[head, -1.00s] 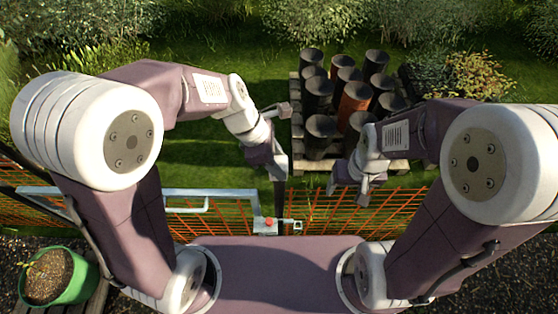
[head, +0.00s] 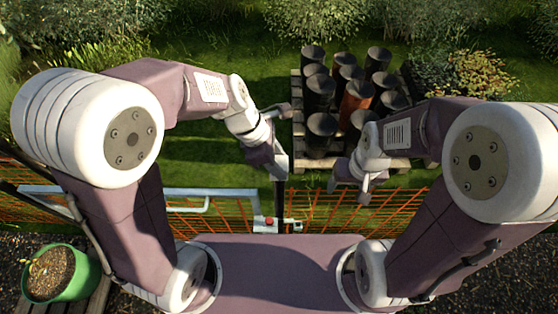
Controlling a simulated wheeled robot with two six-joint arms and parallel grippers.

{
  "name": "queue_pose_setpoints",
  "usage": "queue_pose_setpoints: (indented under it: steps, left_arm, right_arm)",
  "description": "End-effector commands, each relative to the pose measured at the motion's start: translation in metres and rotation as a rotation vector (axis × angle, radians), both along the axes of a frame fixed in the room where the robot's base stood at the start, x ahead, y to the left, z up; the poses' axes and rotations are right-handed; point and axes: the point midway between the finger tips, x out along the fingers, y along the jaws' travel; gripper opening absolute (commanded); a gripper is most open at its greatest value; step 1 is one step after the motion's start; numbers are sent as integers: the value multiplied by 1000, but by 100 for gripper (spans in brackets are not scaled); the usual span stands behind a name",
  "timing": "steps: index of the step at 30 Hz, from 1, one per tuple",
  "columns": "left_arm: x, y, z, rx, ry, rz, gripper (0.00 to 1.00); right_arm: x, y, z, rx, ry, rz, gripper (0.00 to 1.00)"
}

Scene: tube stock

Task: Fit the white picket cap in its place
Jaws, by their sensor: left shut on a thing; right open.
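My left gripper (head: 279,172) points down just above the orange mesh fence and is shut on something. What it holds is too small and hidden to make out. A dark upright bar (head: 280,205) shows directly below its fingers. A small white fitting with a red top (head: 264,224) sits by the foot of that bar. I cannot clearly make out a white picket cap. My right gripper (head: 364,189) is open and empty above the fence, to the right of the left one.
A pallet (head: 398,164) with several upright dark tubes and one rust-coloured tube (head: 356,96) stands on the grass beyond the fence. A grey gate rail (head: 160,192) runs at left. A green pot (head: 84,280) is at the lower left. Grass at mid-left is clear.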

Motion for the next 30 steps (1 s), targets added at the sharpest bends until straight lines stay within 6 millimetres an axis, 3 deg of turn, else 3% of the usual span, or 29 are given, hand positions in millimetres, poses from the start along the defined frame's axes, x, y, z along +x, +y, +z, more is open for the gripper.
queue_pose_setpoints:
  steps: [12, 23, 30]
  left_arm:
    - [4, -1, -19, 0, -1, 0, 5]
    - [4, -2, -20, 0, 0, 0, 5]
    - [4, -1, -32, 0, 1, 1, 5]
  right_arm:
    - [0, 0, -12, 0, 0, 0, 68]
    - [0, 0, -12, 0, 0, 0, 68]
    - [0, 0, -21, 0, 0, 0, 68]
